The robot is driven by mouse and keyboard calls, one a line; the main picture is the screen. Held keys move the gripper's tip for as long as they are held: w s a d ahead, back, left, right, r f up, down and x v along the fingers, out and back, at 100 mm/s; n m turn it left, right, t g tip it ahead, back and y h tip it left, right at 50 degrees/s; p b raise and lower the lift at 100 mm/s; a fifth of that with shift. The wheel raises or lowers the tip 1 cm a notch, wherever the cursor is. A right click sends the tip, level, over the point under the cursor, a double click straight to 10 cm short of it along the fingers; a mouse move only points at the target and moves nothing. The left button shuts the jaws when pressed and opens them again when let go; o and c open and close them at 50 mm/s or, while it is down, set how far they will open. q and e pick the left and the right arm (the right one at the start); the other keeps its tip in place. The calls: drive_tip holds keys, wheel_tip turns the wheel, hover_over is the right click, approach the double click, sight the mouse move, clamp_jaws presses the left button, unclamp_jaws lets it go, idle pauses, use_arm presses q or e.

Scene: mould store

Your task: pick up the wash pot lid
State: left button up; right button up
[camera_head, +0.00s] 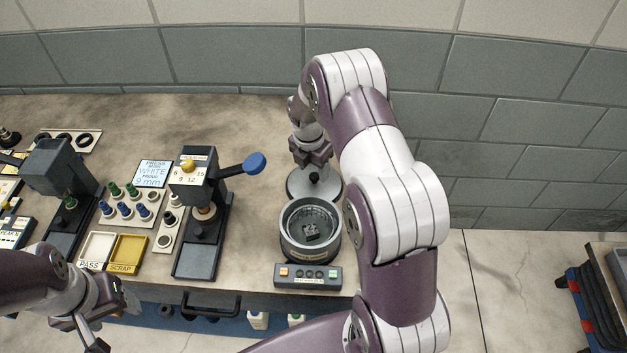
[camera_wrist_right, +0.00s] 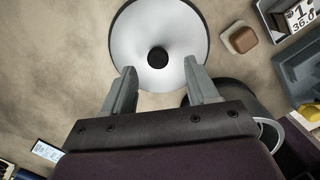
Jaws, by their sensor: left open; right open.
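The wash pot lid (camera_head: 301,186) is a pale grey disc with a black knob, lying on the bench just behind the wash pot (camera_head: 283,235). In the right wrist view the lid (camera_wrist_right: 183,40) shows nearly whole, with its dark knob (camera_wrist_right: 158,57) at the centre. My right gripper (camera_head: 313,172) is over the lid; its two fingers (camera_wrist_right: 164,85) are open and apart, pointing towards the knob, with nothing between them. The pot is open and holds a small dark item. My left gripper (camera_head: 110,345) is at the lower left, away from the lid, and looks empty.
A control box (camera_head: 308,283) with buttons sits in front of the pot. A press with a blue-knobbed lever (camera_head: 255,163) stands to the left. A brown block (camera_wrist_right: 240,40) lies beside the lid. The wall (camera_head: 240,63) is close behind the bench.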

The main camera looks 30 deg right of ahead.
sight(314, 175)
drive_tip(key=f, duration=0.2)
drive_tip(key=shift+w+d+f, duration=0.15)
drive_tip(key=shift+d+f, duration=0.15)
drive_tip(key=shift+f, duration=0.1)
drive_tip(key=shift+w+f, duration=0.15)
drive_tip(key=shift+f, duration=0.2)
drive_tip(key=shift+r, duration=0.1)
clamp_jaws()
use_arm(q)
drive_tip(key=shift+r, duration=0.5)
